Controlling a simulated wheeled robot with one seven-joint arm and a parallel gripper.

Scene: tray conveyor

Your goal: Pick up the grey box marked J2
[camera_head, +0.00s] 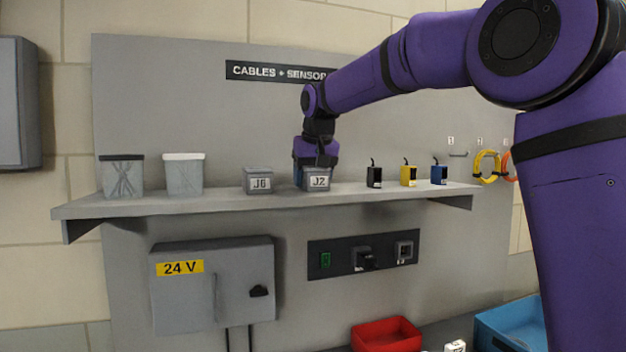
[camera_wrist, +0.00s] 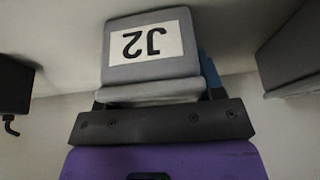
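The grey box marked J2 (camera_head: 319,175) stands on the wall shelf, or very close above it; I cannot tell which. My gripper (camera_head: 314,163) points down right at the top of this box. In the wrist view the box (camera_wrist: 152,70) fills the upper middle with its white label upside down. The dark bar of my gripper (camera_wrist: 160,122) lies close against the box's lid edge. The fingers are mostly hidden by the box, so their grip on it does not show. A blue patch shows beside and behind the box.
The grey box marked J6 (camera_head: 258,181) stands left of J2 on the shelf (camera_head: 220,201), with two bins farther left. Black (camera_head: 374,177), yellow (camera_head: 408,176) and blue (camera_head: 439,175) sensors stand to the right. The wall panel is close behind.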

